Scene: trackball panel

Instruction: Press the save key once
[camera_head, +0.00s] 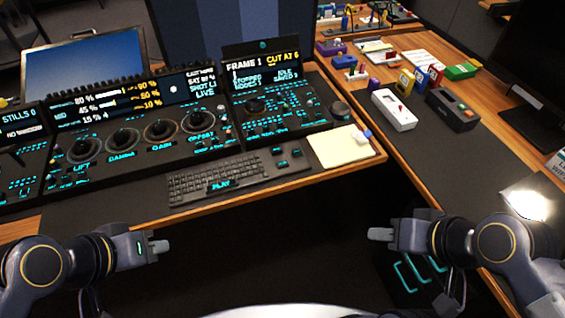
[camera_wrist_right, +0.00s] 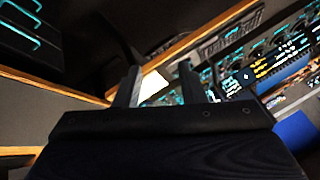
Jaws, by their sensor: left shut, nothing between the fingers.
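The control desk carries a right-hand panel (camera_head: 268,112) of small cyan-marked keys below a screen (camera_head: 263,65) reading "FRAME 1", "CUT AT 6" and "STOPPED". No key label is legible enough for me to pick out the save key. A few dark keys (camera_head: 286,152) with cyan marks sit right of the keyboard (camera_head: 214,180). My left gripper (camera_head: 161,246) is shut and empty, in front of the desk's near edge. My right gripper (camera_head: 374,234) is also in front of the desk, apart from everything. In the right wrist view its fingers (camera_wrist_right: 160,78) stand apart with nothing held.
A notepad (camera_head: 340,148) lies right of the keys, with a dark round knob (camera_head: 340,110) behind it. Grading trackballs (camera_head: 123,139) line the left panels. The right desk holds a white box (camera_head: 394,110) and a dark box (camera_head: 453,109). Space before the desk is free.

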